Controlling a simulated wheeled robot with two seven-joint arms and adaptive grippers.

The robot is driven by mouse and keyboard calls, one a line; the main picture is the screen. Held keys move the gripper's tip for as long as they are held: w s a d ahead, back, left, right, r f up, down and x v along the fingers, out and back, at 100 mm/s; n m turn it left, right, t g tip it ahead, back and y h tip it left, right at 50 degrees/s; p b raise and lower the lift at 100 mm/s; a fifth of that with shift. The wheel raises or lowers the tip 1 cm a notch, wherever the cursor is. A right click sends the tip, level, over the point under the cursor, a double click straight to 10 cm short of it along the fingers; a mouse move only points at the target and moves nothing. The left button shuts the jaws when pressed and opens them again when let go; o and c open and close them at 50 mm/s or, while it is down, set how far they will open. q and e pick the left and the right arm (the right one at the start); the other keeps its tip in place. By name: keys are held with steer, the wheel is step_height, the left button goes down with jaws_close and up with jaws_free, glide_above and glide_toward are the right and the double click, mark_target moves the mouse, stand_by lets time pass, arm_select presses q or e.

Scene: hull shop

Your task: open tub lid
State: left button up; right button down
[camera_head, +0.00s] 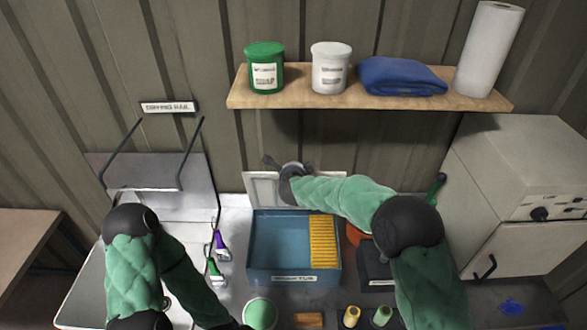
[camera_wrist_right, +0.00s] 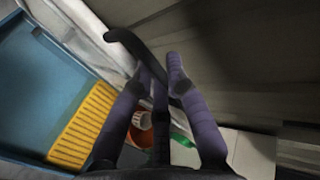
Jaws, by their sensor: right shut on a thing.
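The blue tub (camera_head: 280,280) stands open on the bench, with a yellow ridged piece (camera_head: 322,240) along its inner right side. It also shows in the right wrist view (camera_wrist_right: 25,85). Its pale lid (camera_head: 262,192) stands up behind the tub's back edge. My right gripper (camera_head: 278,165) is at the lid's upper edge and hides its middle. In the right wrist view its purple-grey fingers (camera_wrist_right: 165,75) are shut on a dark curved handle (camera_wrist_right: 122,42). My left arm reaches down to the bottom edge; its gripper is out of view.
A shelf (camera_head: 300,97) with a green tub, a white tub, a blue towel and a paper roll hangs above. A steel rack (camera_head: 150,170) and small tools (camera_head: 215,268) are left of the tub. A white cabinet (camera_head: 510,170) stands right. Small bottles (camera_head: 351,316) stand in front.

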steer(key=shift+w+r, duration=0.1)
steer(key=shift+w, duration=0.15)
steer(key=c, duration=1.2)
jaws_free()
steer(key=shift+s, duration=0.1)
steer(key=v, duration=1.2)
